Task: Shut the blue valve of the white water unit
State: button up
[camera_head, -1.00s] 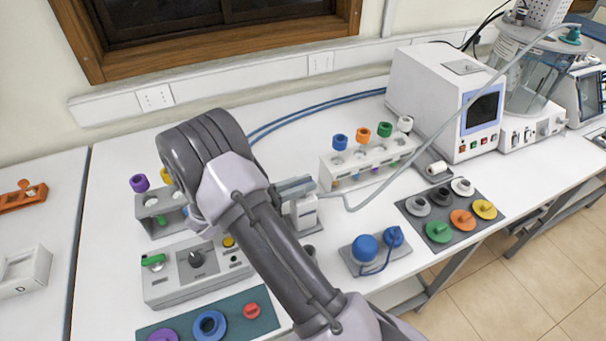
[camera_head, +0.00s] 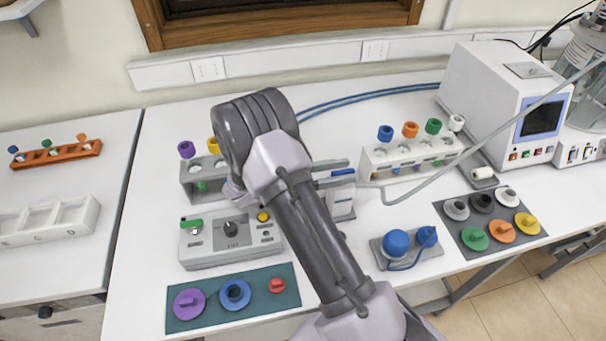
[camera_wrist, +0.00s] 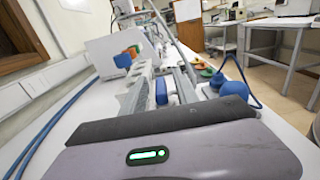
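The small white unit (camera_head: 342,203) stands on the bench right of my forearm in the head view, with a grey hose leading off to its right. Its blue valve (camera_head: 343,172) shows as a short blue bar at its top. My gripper (camera_head: 338,172) reaches right over the unit, with one finger on each side of the blue bar. In the wrist view the blue valve (camera_wrist: 161,91) shows between the two spread fingers of my gripper (camera_wrist: 163,80). I cannot tell whether a finger touches it. My arm hides the unit's left side.
A rack with colour-capped tubes (camera_head: 376,164) stands close to the right. A blue-knobbed block (camera_head: 380,258) is in front. A grey control box (camera_head: 200,253) and a green mat (camera_head: 180,322) lie left of my forearm. A white machine (camera_head: 490,90) stands at the back right.

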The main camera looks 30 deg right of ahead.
jog(key=p+v, duration=0.2)
jog(key=v, duration=1.5)
jog(key=shift+w+d+r, duration=0.1)
jog(key=shift+d, duration=0.05)
